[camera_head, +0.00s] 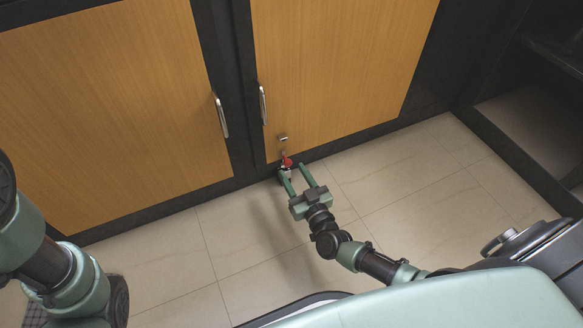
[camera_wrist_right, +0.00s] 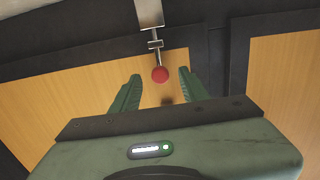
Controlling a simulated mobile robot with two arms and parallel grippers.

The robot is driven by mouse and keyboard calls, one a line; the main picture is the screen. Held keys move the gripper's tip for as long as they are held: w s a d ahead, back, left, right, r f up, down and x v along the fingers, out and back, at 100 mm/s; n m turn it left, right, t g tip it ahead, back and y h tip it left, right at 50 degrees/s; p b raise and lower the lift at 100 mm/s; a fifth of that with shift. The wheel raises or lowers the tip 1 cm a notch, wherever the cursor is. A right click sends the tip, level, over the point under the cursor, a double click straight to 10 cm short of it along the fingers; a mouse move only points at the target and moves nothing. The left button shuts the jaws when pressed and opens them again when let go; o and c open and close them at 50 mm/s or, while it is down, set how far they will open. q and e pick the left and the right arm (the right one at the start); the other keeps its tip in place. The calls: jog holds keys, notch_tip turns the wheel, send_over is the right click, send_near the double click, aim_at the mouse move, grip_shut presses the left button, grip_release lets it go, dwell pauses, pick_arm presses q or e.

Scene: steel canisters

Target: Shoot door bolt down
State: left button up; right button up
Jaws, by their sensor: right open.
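The door bolt has a red knob (camera_head: 287,162) low on the right-hand wooden door (camera_head: 335,70), near its inner bottom corner. The knob also shows in the right wrist view (camera_wrist_right: 159,74), at the end of a thin metal rod (camera_wrist_right: 157,57) that passes through a metal bracket (camera_wrist_right: 154,40). My right gripper (camera_head: 293,169) is open near the floor, its two fingers pointing at the knob. In the wrist view the knob lies between the lines of the open fingers (camera_wrist_right: 158,76), around their tips, with gaps on both sides. My left gripper is not in view.
A second wooden door (camera_head: 110,100) is on the left, across a dark frame. Metal handles (camera_head: 221,115) (camera_head: 262,104) flank that frame. A dark shelf unit (camera_head: 520,160) stands at the right. The tiled floor (camera_head: 240,245) before the doors is mostly clear.

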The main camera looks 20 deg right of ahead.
jog(key=s+p, duration=0.2)
jog(key=s, duration=0.3)
jog(key=shift+s+d, duration=0.1)
jog(key=shift+s, duration=0.3)
